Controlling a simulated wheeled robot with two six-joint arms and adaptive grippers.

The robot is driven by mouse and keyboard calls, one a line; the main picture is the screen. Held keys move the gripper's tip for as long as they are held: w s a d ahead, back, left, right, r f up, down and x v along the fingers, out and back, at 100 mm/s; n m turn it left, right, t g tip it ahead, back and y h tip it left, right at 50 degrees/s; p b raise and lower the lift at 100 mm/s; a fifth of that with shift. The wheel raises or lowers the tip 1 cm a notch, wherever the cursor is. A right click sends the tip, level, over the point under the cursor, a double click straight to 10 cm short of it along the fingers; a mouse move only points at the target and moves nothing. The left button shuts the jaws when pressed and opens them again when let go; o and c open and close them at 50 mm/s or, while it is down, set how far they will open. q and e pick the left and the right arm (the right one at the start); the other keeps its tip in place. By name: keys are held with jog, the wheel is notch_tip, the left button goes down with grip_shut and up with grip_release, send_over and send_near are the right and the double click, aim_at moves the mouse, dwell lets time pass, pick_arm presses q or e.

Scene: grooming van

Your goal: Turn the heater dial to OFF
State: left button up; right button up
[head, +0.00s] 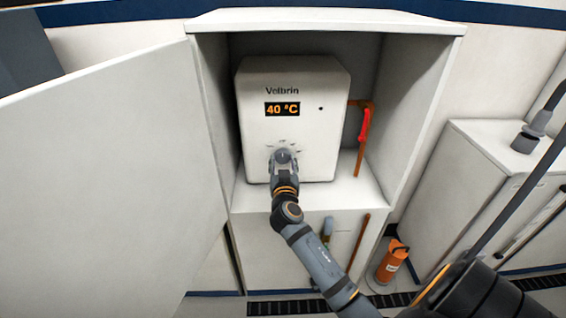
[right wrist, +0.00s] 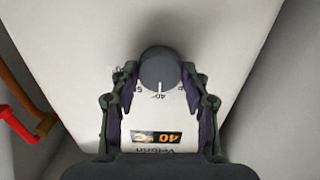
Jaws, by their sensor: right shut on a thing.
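The heater (head: 294,75) is a white box marked "Velbrin" inside an open cabinet. Its display (head: 282,108) reads 40 °C in orange. The round dark grey dial (head: 283,155) is low on the heater's front, partly covered by my right gripper (head: 284,164). In the right wrist view the dial (right wrist: 160,68) sits between the two fingers of my right gripper (right wrist: 159,85), which is shut on it. That view shows the heater upside down. The dial's white pointer line faces the "40" mark. The OFF mark cannot be made out. My left gripper is not in view.
The white cabinet door (head: 110,170) stands open on the left. A copper pipe with a red valve handle (head: 364,125) runs close to the heater's right side. An orange cylinder (head: 392,262) stands on the floor below right. A low white cabinet (head: 470,180) is at the right.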

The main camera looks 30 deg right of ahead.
jog(key=n, duration=0.4)
jog(key=n+p, duration=0.1)
jog(key=n, duration=0.4)
jog(key=shift+n, duration=0.3)
jog(key=shift+p, duration=0.3)
dwell(0.3)
jog(key=o, duration=1.2)
jog(key=shift+c, duration=0.2)
